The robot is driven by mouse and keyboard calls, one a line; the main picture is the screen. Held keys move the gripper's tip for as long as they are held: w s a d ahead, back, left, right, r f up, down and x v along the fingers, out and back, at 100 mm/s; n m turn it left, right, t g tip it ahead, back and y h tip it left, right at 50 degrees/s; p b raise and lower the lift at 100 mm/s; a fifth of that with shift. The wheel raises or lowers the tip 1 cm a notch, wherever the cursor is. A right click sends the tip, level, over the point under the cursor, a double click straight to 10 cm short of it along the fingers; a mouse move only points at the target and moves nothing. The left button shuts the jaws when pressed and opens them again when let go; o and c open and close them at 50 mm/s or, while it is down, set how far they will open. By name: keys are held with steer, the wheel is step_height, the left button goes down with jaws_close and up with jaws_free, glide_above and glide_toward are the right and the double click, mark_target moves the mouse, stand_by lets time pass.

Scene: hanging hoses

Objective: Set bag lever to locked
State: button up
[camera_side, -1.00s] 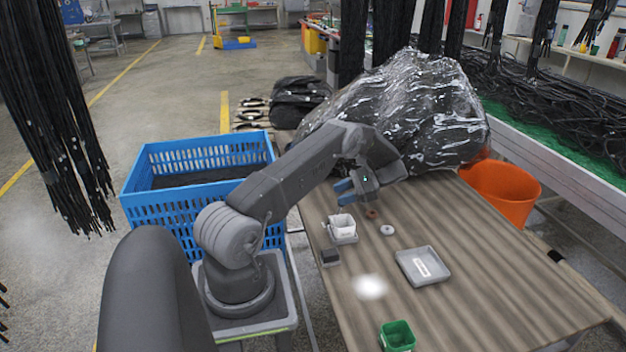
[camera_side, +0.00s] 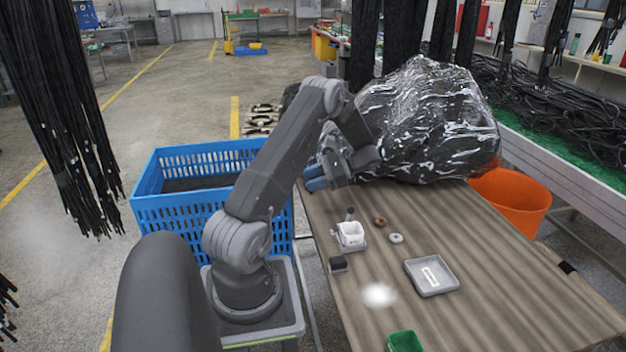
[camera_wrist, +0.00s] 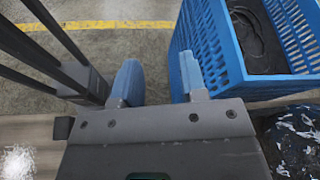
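A small white box-like fixture (camera_side: 351,237) stands on the near-left part of the wooden table. A short dark lever (camera_side: 349,214) sticks up from its back edge, close to upright. I cannot read any locked mark on it. My gripper (camera_side: 316,178) has blue fingertips and hangs above the table's left edge, behind and left of the lever, apart from it. In the wrist view my gripper (camera_wrist: 160,80) is open with nothing between its fingers. The lever is not in the wrist view. A large shiny black plastic bag (camera_side: 430,120) lies at the table's back.
A blue crate (camera_side: 190,215) stands left of the table and shows in the wrist view (camera_wrist: 212,50). A brown ring (camera_side: 380,222), a white ring (camera_side: 396,238), a grey tray (camera_side: 432,277), a black block (camera_side: 338,264) and a green cup (camera_side: 405,342) are on the table. An orange bucket (camera_side: 512,200) stands right.

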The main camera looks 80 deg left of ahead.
steer(key=shift+o, duration=0.4)
steer(key=shift+o, duration=0.9)
steer(key=shift+w+f, duration=0.1)
steer(key=shift+w, duration=0.05)
steer(key=shift+w+d+f+n+t, duration=0.15)
steer(key=shift+w+n+t, duration=0.15)
steer(key=shift+n+t, duration=0.4)
steer(key=n+t+h, duration=0.2)
steer(key=n+t, duration=0.8)
steer(key=n, duration=0.6)
glide_toward(352, 209)
steer(key=x, duration=1.3)
steer(key=shift+w+a, duration=0.2)
steer(key=shift+a, duration=0.3)
jaws_close()
